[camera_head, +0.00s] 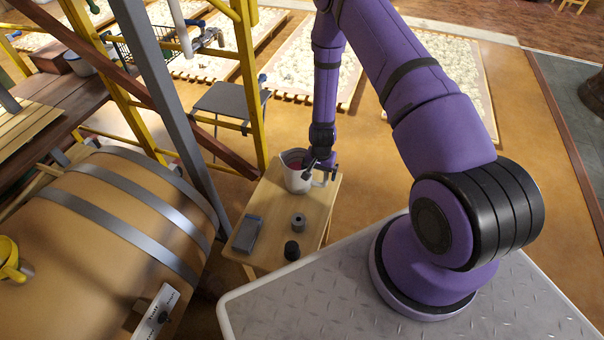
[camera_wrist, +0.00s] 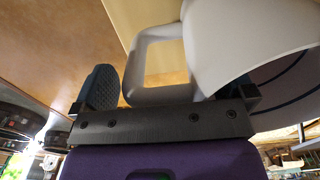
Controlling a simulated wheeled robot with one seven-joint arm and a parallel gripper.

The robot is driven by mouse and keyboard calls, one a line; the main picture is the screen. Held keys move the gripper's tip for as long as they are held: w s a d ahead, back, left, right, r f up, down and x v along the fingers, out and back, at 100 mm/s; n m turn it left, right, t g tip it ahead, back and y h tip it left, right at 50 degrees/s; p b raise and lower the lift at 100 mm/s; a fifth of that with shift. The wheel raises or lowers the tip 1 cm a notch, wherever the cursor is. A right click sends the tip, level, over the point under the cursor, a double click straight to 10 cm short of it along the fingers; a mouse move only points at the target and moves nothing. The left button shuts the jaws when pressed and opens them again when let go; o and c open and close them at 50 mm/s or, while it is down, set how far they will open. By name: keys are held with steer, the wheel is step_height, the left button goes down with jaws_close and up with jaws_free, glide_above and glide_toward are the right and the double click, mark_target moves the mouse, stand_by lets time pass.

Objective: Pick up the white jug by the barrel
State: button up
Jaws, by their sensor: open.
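The white jug (camera_head: 297,180) stands upright on a small wooden table (camera_head: 268,220), with something reddish showing inside its mouth. My gripper (camera_head: 321,172) is at the jug's right, handle side, close to the rim. In the wrist view the jug's body (camera_wrist: 235,40) fills the upper right, and its square handle loop (camera_wrist: 155,35) lies between my open fingers (camera_wrist: 172,85). The left finger is outside the handle. The right finger is mostly hidden at the jug's rim, and I cannot tell whether it touches.
A large wooden barrel (camera_head: 100,225) with grey metal bands lies left of the table. A grey block (camera_head: 246,234), a grey ring-like piece (camera_head: 298,221) and a dark knob-like piece (camera_head: 291,250) are on the table. Yellow scaffold posts (camera_head: 249,90) stand behind it.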

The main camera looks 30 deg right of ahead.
steer(key=shift+c, duration=0.5)
steer(key=c, duration=1.4)
steer(key=shift+r, duration=0.1)
steer(key=shift+r, duration=4.9)
